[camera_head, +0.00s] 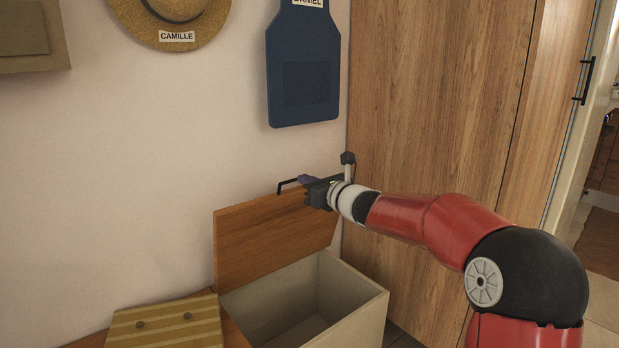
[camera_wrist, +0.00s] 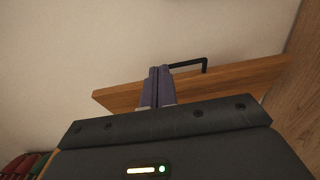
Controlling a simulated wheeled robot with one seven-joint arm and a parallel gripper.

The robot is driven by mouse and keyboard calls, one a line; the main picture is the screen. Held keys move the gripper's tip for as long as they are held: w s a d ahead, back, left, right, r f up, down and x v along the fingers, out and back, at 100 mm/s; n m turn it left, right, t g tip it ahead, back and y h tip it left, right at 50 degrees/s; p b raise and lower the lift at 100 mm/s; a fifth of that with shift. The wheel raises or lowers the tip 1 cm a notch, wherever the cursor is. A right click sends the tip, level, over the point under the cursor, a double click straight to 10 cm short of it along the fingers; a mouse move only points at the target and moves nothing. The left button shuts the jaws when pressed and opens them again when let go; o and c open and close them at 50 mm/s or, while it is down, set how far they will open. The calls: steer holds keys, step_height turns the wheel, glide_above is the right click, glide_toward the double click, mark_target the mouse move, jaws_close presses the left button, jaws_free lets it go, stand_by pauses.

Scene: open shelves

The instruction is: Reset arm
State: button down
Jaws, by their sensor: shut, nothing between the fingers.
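My gripper (camera_wrist: 159,87) is shut and empty in the wrist view, its two purple fingers pressed together. In the head view my gripper (camera_head: 306,181) is at the top edge of a raised wooden lid (camera_head: 262,240), beside the lid's black handle (camera_head: 284,184). In the wrist view the fingertips overlap the lid (camera_wrist: 235,80), just left of the black handle (camera_wrist: 205,64). I cannot tell whether they touch it. My red arm reaches in from the right.
Below the lid an open pale box (camera_head: 350,312) looks empty where I see inside. A striped cushion (camera_head: 165,325) lies left of it. A blue apron-shaped item (camera_head: 304,70) and a straw hat (camera_head: 178,22) hang on the wall. A tall wooden cabinet (camera_head: 425,95) stands right, close to my arm.

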steer(key=s+a+f+n+g+h, duration=0.1)
steer(key=s+a+f+n+g, duration=0.15)
steer(key=s+n, duration=0.7)
steer(key=s+a+f+n+g+h, duration=0.1)
steer(key=s+n+g, duration=0.45)
steer(key=s, duration=0.75)
steer(key=s+d+f+n+h, duration=0.4)
steer(key=s+d+n, duration=0.3)
steer(key=s, duration=0.4)
steer(key=s+d+f+n+h, duration=0.4)
steer(key=s+d+f+n, duration=0.2)
steer(key=s+d, duration=0.3)
steer(key=shift+s+d+f+n+g, duration=0.2)
steer(key=shift+s+n+g, duration=0.2)
steer(key=shift+s, duration=0.85)
